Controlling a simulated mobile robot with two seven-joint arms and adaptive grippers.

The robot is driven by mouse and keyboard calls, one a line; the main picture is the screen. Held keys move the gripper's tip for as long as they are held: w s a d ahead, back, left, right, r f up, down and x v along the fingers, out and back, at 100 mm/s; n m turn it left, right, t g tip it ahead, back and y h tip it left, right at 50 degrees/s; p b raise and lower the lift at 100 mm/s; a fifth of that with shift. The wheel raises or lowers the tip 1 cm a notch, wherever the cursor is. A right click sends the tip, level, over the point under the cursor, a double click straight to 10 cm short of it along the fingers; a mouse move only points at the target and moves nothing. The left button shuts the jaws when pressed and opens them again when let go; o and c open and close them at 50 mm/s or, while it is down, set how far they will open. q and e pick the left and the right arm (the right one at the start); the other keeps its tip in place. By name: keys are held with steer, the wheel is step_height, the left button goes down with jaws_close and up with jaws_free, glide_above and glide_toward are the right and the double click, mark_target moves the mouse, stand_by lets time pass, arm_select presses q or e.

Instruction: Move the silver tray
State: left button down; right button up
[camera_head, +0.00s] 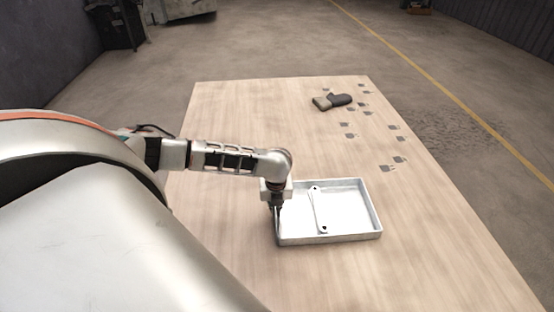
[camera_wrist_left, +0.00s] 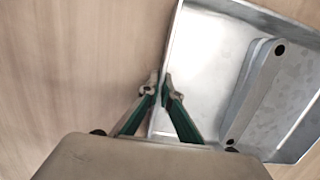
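The silver tray (camera_head: 352,232) lies on the wooden table, a shallow rectangular metal tray with raised walls. A flat metal bracket (camera_head: 319,210) with a dark hole at each end lies inside it. My left gripper (camera_head: 277,212) is at the tray's left wall. In the left wrist view the two green-edged fingertips (camera_wrist_left: 160,90) are closed together on the tray's wall (camera_wrist_left: 169,50), one on the outer side and one on the inner side. The bracket also shows in the left wrist view (camera_wrist_left: 254,95). My right gripper is not in view.
A dark grey mitten or glove (camera_head: 340,101) lies farther back on the table (camera_head: 235,110). Several small grey pieces (camera_head: 393,165) are scattered along the table's right part. Bare table surrounds the tray on the near side and left.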

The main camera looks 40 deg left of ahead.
arm_select(q)
steer(key=shift+a, duration=0.5)
steer(key=c, duration=2.2)
jaws_free()
steer(key=shift+s+d+r, duration=0.25)
steer(key=shift+r, duration=1.7)
steer(key=shift+s+d+r, duration=0.2)
steer(key=shift+r, duration=1.8)
steer(key=shift+s+d+r, duration=0.25)
steer(key=shift+r, duration=1.7)
